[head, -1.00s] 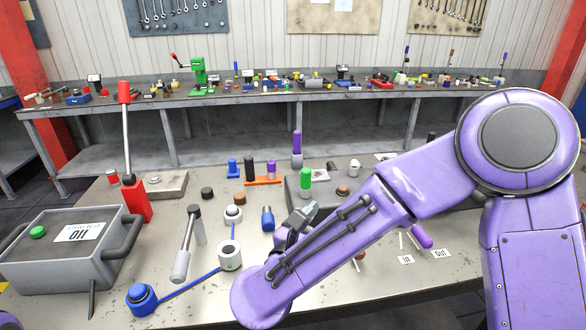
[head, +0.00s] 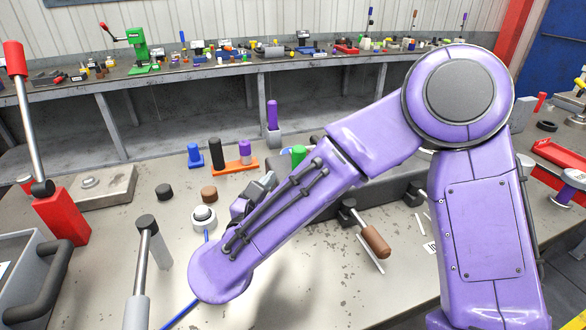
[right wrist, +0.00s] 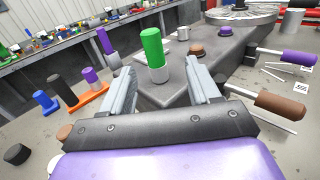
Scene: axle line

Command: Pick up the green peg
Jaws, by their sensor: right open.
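The green peg (right wrist: 152,48) stands upright with a pale lower end on a grey block (right wrist: 225,62), in the right wrist view. In the head view its green top (head: 299,155) shows just behind my right forearm, and its lower part is hidden. My right gripper (right wrist: 160,80) is open and empty. Its two fingers point toward the peg, one on each side of it in the picture; I cannot tell whether the peg is between them in depth. In the head view the gripper (head: 264,184) is partly hidden by my arm. My left gripper is not in view.
An orange base (head: 233,166) with a black and a purple peg stands left of the green peg, beside a blue peg (head: 195,155). A purple peg (head: 272,115) stands behind. Brown-handled (head: 376,242) and purple-handled (right wrist: 286,56) tools lie right. A red-handled lever (head: 62,215) stands far left.

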